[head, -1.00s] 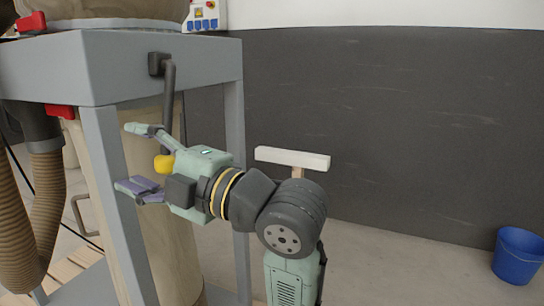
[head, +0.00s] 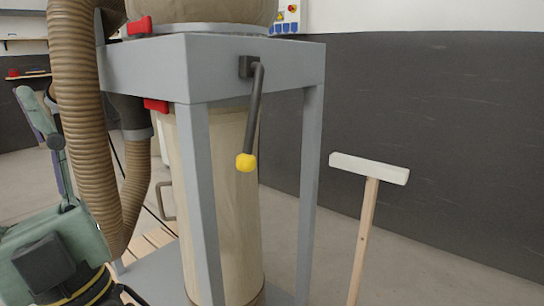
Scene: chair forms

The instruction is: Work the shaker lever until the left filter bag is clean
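The shaker lever (head: 254,110) is a dark bent bar with a yellow knob (head: 246,162). It hangs from a black pivot on the front of the grey frame (head: 225,75) and points down. A beige filter bag (head: 190,10) sits on top of the frame, cut off by the top edge. A tan lower bag (head: 232,215) hangs under it inside the legs. How clean the upper bag is cannot be told. My gripper (head: 60,165) is at the far left, apart from the lever. One finger points up and the other is mostly hidden, so its opening is unclear.
A ribbed brown hose (head: 85,120) runs down between my gripper and the frame. A T-shaped wooden tool (head: 368,170) stands to the right. Red clamps (head: 140,26) sit on the frame's left side.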

